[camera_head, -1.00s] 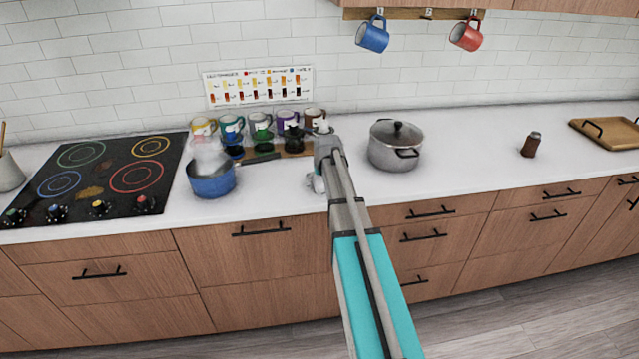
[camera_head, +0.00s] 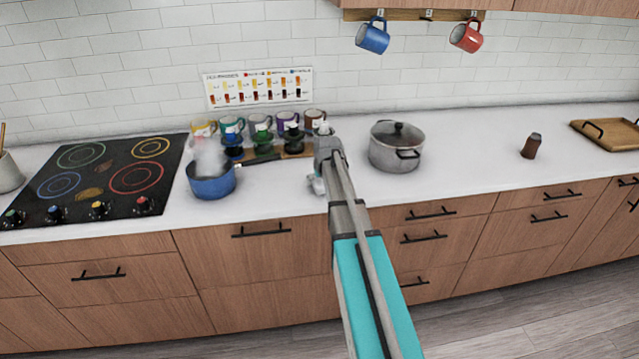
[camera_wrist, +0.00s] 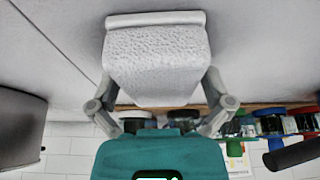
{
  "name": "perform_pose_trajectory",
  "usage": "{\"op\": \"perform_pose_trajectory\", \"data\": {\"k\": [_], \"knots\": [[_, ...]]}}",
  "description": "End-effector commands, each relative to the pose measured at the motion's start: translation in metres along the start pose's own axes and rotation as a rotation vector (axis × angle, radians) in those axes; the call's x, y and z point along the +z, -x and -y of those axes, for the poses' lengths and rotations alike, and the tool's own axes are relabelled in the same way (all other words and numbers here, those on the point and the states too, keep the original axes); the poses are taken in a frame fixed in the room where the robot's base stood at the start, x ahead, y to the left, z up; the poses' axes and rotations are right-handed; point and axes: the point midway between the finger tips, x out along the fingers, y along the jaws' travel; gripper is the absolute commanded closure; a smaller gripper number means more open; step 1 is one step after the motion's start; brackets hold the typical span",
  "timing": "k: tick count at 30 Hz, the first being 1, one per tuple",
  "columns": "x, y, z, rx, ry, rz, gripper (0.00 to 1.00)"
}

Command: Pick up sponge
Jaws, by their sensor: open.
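A pale grey-white block with a rough, pitted surface, which looks like the sponge (camera_wrist: 158,60), fills the upper middle of the wrist view. It has a smooth raised band along its top edge. My gripper (camera_wrist: 160,92) is open, with one finger on each side of the block's lower part. I cannot tell whether the fingers touch it. In the head view my gripper (camera_head: 320,184) is low over the white counter, between the blue pot and the grey pot. The sponge cannot be made out clearly there, as my arm covers that spot.
A steaming blue pot (camera_head: 212,186) stands left of my gripper, with its dark handle pointing right. A lidded grey pot (camera_head: 396,150) stands to the right. Several colored mugs (camera_head: 260,126) line the wall behind.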

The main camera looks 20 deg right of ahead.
Motion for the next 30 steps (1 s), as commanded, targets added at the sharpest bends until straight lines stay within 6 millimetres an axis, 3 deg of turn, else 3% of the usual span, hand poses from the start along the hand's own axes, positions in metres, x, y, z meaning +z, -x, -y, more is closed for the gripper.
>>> {"op": "perform_pose_trajectory", "data": {"k": [13, 21, 30], "knots": [[0.0005, -0.0011, -0.0004, 0.0, 0.0, 0.0, 0.0], [0.0005, -0.0011, -0.0005, 0.0, -0.001, 0.0, 0.5], [0.0004, -0.0008, -0.0006, 0.0, -0.001, 0.0, 0.51]]}}
